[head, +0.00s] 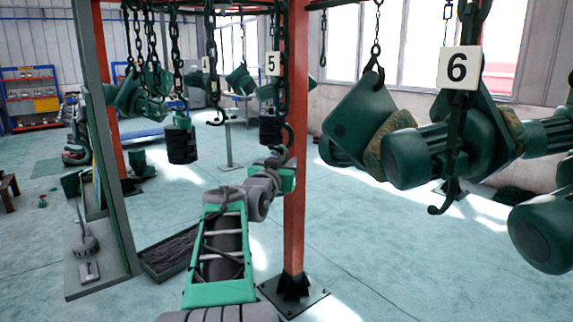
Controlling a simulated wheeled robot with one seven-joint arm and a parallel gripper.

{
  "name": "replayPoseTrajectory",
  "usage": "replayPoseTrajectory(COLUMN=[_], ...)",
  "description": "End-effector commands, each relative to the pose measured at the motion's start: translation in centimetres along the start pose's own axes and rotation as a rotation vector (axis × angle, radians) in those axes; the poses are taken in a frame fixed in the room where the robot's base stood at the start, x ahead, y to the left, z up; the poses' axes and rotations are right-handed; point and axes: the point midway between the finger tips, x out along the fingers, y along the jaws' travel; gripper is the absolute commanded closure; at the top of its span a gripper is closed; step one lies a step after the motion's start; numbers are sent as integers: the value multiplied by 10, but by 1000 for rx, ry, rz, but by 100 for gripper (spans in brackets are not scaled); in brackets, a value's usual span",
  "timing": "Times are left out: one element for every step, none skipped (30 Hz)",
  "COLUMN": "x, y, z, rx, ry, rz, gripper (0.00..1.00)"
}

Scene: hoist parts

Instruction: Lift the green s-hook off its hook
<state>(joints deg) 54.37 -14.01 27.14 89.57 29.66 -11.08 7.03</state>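Several dark hooks hang on chains from the frame overhead. One dark hook (288,137) hangs in front of the orange post, below the chain beside the "5" sign. Another hook (216,117) hangs open to its left, and a third (441,207) hangs below the "6" sign. I cannot tell which of these is the green s-hook. My arm reaches up from the bottom middle, and its far end, with my gripper (284,158), is just below the hook at the post. The fingers are too small and dark to tell whether they are open or touch the hook.
The orange post (295,225) stands close to my arm. Large green hoist motors (425,155) hang at right. A dark ribbed weight (182,145) hangs at left, near a grey-green upright (112,165). A dark tray (168,255) lies on the floor.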

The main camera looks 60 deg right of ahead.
Motion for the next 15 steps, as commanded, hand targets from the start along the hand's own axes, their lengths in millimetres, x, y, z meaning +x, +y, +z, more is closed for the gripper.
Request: replayPoseTrajectory(x=[0,0,0,0,0,0,0,0,0,0,0,0,0,0,0], y=[0,0,0,0,0,0,0,0,0,0,0,0,0,0,0], z=[0,0,0,0,0,0,0,0,0,0,0,0,0,0,0], rx=[0,0,0,0,0,0,0,0,0,0,0,0,0,0,0], ry=[0,0,0,0,0,0,0,0,0,0,0,0,-1,-1,-1], rz=[0,0,0,0,0,0,0,0,0,0,0,0,0,0,0], gripper=[87,89,92,95,97,100,100,100,100,100,100,100,100,100,100])
